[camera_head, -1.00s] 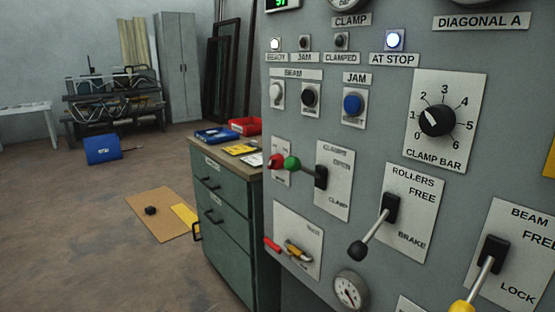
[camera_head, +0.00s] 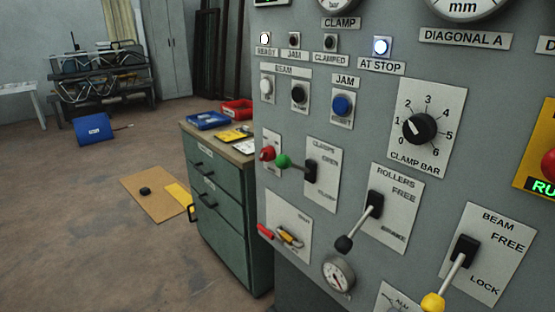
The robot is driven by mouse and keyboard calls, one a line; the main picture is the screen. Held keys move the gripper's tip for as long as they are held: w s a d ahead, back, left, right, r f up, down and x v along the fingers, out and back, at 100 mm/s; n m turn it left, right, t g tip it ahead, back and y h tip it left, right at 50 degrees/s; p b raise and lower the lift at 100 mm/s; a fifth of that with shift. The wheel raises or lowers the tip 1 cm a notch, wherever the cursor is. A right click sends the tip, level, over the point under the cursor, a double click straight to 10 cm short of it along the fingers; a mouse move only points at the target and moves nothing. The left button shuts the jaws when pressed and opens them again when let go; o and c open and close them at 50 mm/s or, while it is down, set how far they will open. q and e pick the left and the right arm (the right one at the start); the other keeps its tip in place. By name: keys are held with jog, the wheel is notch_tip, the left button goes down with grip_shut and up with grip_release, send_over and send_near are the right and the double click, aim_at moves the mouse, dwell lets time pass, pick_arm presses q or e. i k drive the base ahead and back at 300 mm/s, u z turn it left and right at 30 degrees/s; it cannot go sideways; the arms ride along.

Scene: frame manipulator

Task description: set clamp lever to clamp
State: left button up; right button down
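The clamp lever (camera_head: 296,166) has a green knob and a black pivot block. It sits on a white plate (camera_head: 325,185) marked CLAMPS, with OPEN at the top and a blurred lower label. The lever points left from its pivot, with its knob slightly higher than the block. A red knob (camera_head: 268,153) is just left of the green one. The AT STOP lamp (camera_head: 381,46) glows white-blue; the CLAMPED lamp (camera_head: 330,43) is dark. Neither of my grippers shows in the head view.
The rollers lever (camera_head: 359,221) and yellow-knobbed beam lever (camera_head: 447,277) stick out to the right of the clamp lever. A small gauge (camera_head: 338,274) is below. A green drawer cabinet (camera_head: 225,205) stands close at left. Open floor (camera_head: 80,230) lies further left.

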aim_at(283, 162)
jog(key=k, duration=0.7)
jog(key=u, duration=0.6)
jog(key=i, duration=1.3)
jog(key=z, duration=0.6)
